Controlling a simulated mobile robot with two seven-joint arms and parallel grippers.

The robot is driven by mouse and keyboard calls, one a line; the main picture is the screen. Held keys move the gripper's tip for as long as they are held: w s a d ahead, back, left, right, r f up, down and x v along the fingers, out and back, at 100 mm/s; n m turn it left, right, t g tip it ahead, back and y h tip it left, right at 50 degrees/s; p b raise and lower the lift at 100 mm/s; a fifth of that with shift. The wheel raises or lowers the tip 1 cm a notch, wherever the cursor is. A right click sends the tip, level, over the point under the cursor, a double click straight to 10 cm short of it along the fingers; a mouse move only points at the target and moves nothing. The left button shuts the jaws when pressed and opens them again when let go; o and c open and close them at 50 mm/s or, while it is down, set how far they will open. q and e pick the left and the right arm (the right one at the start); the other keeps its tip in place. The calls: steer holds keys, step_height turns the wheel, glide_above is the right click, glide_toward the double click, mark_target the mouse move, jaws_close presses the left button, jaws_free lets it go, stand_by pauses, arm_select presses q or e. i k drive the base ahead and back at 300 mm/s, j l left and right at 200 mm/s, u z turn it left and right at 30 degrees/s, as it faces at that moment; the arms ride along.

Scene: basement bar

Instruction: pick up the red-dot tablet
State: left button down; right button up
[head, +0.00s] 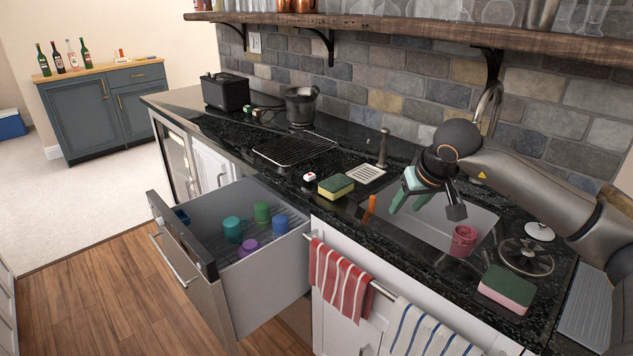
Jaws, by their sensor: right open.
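A small white tablet with a red dot on top (308,177) lies on the dark counter, left of a yellow-and-green sponge (336,187). My right gripper (432,199) is open above the sink, to the right of the tablet and well apart from it. A teal object (408,188) shows at the gripper's left side; I cannot tell whether they touch. My left gripper is not in view.
A dishwasher-like drawer with several coloured cups (262,212) stands open below the counter. A black rack (292,149), a tap (383,148) and an orange upright item (371,204) are near. A pink cup (463,241) stands in the sink (430,222).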

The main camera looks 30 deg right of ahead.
mark_target(310, 177)
steer(key=k+z, duration=0.1)
steer(key=z, duration=0.3)
steer(key=k+z, duration=0.1)
steer(key=z, duration=0.25)
steer(key=l+z, duration=0.1)
steer(key=z, duration=0.3)
steer(key=j+z, duration=0.2)
steer(key=z, duration=0.15)
steer(key=i+j+z, duration=0.1)
steer(key=j+z, duration=0.15)
steer(key=z, duration=0.15)
steer(key=i+j, duration=0.1)
steer(key=j, duration=0.5)
steer(key=i+j, duration=0.15)
steer(key=j, duration=0.4)
steer(key=i+j, duration=0.1)
steer(key=j, duration=0.5)
steer(key=i+j, duration=0.15)
steer(key=j, duration=0.45)
steer(key=i+j, duration=0.1)
steer(key=j, duration=0.5)
steer(key=i+j, duration=0.15)
steer(key=j, duration=0.4)
steer(key=i+j, duration=0.1)
steer(key=j, duration=0.5)
steer(key=i+j, duration=0.15)
steer(key=j, duration=0.45)
